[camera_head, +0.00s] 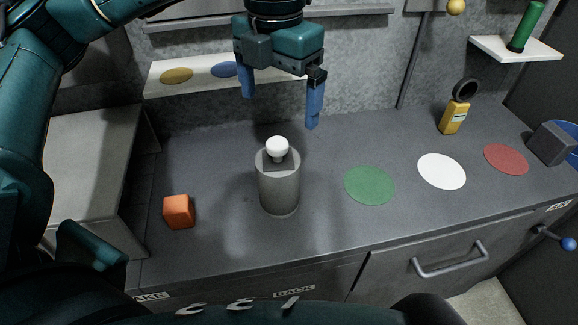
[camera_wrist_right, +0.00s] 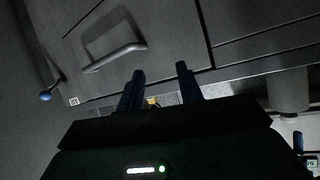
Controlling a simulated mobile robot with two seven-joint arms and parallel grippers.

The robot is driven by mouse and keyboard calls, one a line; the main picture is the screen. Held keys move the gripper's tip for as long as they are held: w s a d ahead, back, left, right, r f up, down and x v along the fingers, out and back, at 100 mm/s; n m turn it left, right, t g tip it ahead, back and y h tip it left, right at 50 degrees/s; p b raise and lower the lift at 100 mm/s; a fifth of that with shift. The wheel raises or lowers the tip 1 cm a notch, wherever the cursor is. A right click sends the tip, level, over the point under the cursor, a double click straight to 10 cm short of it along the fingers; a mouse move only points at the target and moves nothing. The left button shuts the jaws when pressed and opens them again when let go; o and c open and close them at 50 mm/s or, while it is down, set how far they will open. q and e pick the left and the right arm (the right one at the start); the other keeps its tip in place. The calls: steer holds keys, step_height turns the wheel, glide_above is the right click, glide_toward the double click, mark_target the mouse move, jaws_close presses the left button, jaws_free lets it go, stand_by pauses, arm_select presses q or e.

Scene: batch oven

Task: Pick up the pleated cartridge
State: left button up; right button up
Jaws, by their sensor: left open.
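No pleats can be made out on anything. The likeliest cartridge is a grey upright cylinder (camera_head: 279,191) with a white knob-like top (camera_head: 277,147), standing on the dark counter in the head view. My left gripper (camera_head: 281,112) is above and behind it in the picture, blue fingers pointing down, spread apart and empty. The white top shows just below the gap between the fingers, with no contact visible. My right gripper (camera_wrist_right: 160,70) shows in the right wrist view, its two dark fingers apart with nothing between them, in front of a drawer with a handle.
An orange cube (camera_head: 178,212) is left of the cylinder. Green (camera_head: 369,185), white (camera_head: 441,171) and red (camera_head: 506,159) discs lie to the right. A yellow device (camera_head: 453,118) stands behind. A green cylinder (camera_head: 527,27) stands on a wall shelf (camera_head: 490,45). A grey block (camera_head: 550,143) is far right.

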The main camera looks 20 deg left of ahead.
mark_target(277, 142)
arm_select(q)
steer(key=f, duration=0.7)
steer(key=shift+s, duration=0.25)
steer(key=f, duration=0.3)
steer(key=f+p, duration=0.1)
steer(key=shift+w+a+f, duration=0.25)
steer(key=shift+w+a, duration=0.1)
steer(key=shift+w, duration=0.05)
steer(key=shift+f, duration=0.6)
steer(key=shift+c, duration=0.6)
steer(key=shift+r, duration=0.1)
steer(key=c, duration=1.6)
